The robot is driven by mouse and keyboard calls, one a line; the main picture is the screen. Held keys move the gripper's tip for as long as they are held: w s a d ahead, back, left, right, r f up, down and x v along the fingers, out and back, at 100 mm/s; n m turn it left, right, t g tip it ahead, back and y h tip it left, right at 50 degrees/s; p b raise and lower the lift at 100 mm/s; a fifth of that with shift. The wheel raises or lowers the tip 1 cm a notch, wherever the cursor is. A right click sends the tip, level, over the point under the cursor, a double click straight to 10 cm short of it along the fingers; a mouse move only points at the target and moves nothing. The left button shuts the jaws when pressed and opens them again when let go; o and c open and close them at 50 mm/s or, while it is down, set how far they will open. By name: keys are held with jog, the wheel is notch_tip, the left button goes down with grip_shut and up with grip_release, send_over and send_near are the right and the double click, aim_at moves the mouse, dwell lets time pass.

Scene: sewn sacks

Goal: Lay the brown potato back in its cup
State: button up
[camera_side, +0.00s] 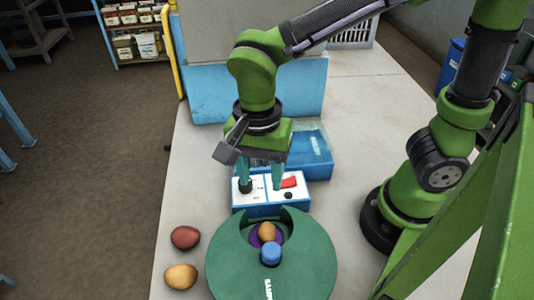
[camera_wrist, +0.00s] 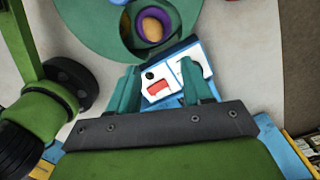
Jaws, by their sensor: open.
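A brown potato (camera_side: 267,232) sits in a purple-rimmed cup (camera_side: 254,239) in the notch of a round green body. The wrist view also shows the potato (camera_wrist: 152,28) within the cup's purple ring (camera_wrist: 138,27); how deep it sits I cannot tell. My gripper (camera_side: 262,180) is open, with its teal fingers pointing down over the white-topped blue box, behind the cup in the side view. Nothing shows between the fingers (camera_wrist: 160,88) except the box beyond them. The gripper is apart from the potato.
The round green body (camera_side: 232,270) carries a blue knob (camera_side: 270,253). The blue box (camera_side: 272,208) has a red switch (camera_side: 289,182). A reddish potato (camera_side: 185,237) and a yellowish potato (camera_side: 180,276) lie left of the green body. A blue tray (camera_side: 312,155) stands behind.

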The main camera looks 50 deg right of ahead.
jog(key=d+r+n+t, duration=0.3)
jog(key=d+r+n, duration=0.1)
jog(key=d, duration=0.4)
jog(key=d+r+n+t+y, duration=0.1)
jog(key=d+r+n+t, duration=0.3)
jog(key=d, duration=0.4)
jog(key=shift+r+n+t+y, duration=0.3)
jog(key=shift+n, duration=0.4)
jog(key=shift+w, duration=0.1)
